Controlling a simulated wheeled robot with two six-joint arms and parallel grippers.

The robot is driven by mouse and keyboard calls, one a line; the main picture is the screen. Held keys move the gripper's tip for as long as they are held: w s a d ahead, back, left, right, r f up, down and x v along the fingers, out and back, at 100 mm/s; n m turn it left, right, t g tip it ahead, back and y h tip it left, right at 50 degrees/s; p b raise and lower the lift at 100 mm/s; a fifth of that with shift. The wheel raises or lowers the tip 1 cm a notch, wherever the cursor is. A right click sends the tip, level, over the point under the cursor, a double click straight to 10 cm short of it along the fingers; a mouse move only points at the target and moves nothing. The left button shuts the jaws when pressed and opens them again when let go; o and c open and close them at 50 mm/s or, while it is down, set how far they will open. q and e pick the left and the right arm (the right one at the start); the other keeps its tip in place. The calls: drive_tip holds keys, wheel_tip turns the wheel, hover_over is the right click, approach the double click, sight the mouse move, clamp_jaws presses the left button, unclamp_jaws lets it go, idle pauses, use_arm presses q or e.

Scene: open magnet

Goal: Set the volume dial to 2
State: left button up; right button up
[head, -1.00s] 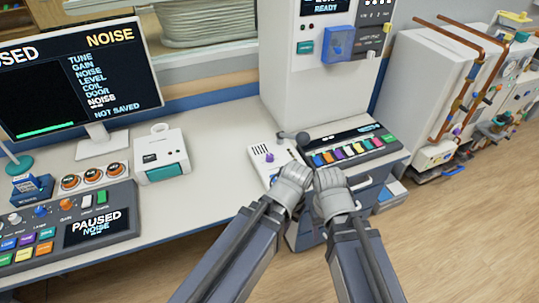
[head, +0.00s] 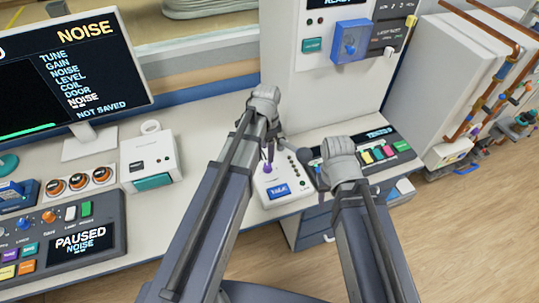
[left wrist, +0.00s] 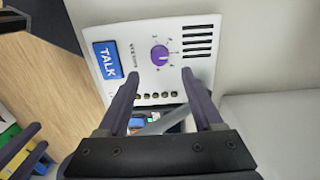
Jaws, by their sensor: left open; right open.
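The volume dial is a purple knob (left wrist: 160,55) on a white talk box with a blue TALK button (left wrist: 107,60). In the head view the purple knob (head: 268,168) shows just right of my left forearm, and the white box (head: 266,186) is partly hidden by that arm. My left gripper (left wrist: 160,76) is open, its two fingers pointing toward the knob with nothing between the tips; contact is not visible. The number the dial points to is too small to read. My right gripper (head: 340,148) is at the right of the box, its fingers hidden from the head camera.
A dark microphone (head: 304,155) stands right beside the talk box. A console with coloured keys (head: 375,150) lies behind my right gripper. A tall white cabinet (head: 310,85) rises behind.

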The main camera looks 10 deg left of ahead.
sight(268, 166)
use_arm(q)
drive_tip(key=shift+f, duration=0.15)
wheel_tip(268, 166, down, 8)
drive_tip(key=b, duration=0.8)
drive_tip(key=shift+r, duration=0.2)
clamp_jaws()
